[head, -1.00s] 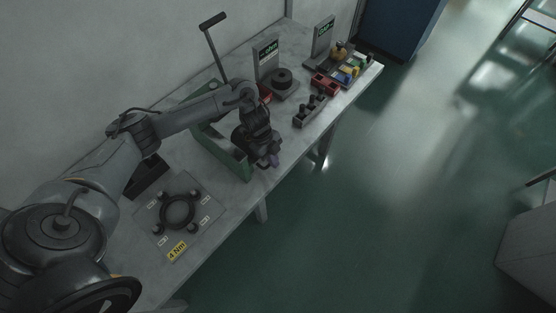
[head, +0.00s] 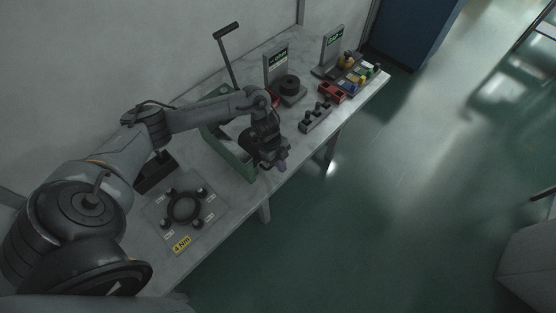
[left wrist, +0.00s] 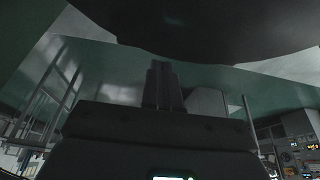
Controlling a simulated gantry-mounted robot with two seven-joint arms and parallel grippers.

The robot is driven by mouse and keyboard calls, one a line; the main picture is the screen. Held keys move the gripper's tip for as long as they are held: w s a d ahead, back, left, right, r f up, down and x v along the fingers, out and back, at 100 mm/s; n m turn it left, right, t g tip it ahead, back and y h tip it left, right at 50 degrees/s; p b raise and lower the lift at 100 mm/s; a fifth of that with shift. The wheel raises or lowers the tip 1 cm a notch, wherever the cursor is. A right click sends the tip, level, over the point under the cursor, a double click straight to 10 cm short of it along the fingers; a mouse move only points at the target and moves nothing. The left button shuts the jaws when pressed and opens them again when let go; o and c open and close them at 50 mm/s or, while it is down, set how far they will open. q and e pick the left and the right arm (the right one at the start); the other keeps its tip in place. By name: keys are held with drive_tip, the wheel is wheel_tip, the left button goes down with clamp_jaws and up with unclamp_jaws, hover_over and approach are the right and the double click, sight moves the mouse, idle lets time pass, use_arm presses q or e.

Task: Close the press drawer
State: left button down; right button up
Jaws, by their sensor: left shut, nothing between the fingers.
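The press (head: 237,163) is a green frame with a long black lever (head: 228,50) standing up behind it, in the middle of the bench. My left arm reaches over it and hides much of it. I cannot make out the drawer or tell how far it is out. My left gripper (head: 281,165) is at the front right of the green frame, near the bench's front edge, with its fingers shut and empty. I cannot tell whether it touches the press. In the left wrist view its dark fingers (left wrist: 161,84) are together, under a large dark shape. My right gripper is out of view.
A plate with a black ring (head: 184,208) and a yellow label lies left of the press. A black block holder (head: 316,117), a black disc on a stand (head: 290,86), a red tray (head: 332,92) and colored parts lie to the right. Open floor lies in front of the bench.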

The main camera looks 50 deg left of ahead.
use_arm(q)
drive_tip(key=r, duration=0.1)
drive_tip(key=d+r, duration=0.1)
drive_tip(key=r, duration=0.1)
drive_tip(key=a+v, duration=0.1)
drive_tip(key=v, duration=0.5)
drive_tip(key=d+f+n+t, duration=0.25)
drive_tip(key=d+t, duration=0.45)
drive_tip(key=d, duration=1.7)
drive_tip(key=s+a+r+n+g+y+p, duration=0.1)
drive_tip(key=s+a+r+n+g+y, duration=0.1)
drive_tip(key=s+a+n, duration=0.5)
drive_tip(key=s+r+n+g+y, duration=0.2)
drive_tip(key=s+n, duration=0.3)
drive_tip(key=s, duration=0.5)
wheel_tip(320, 180, up, 23)
drive_tip(key=p, duration=2.2)
drive_tip(key=shift+w+p, duration=0.15)
drive_tip(key=shift+p, duration=0.25)
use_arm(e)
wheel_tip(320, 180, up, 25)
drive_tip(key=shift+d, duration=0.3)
use_arm(q)
drive_tip(key=shift+a, duration=0.1)
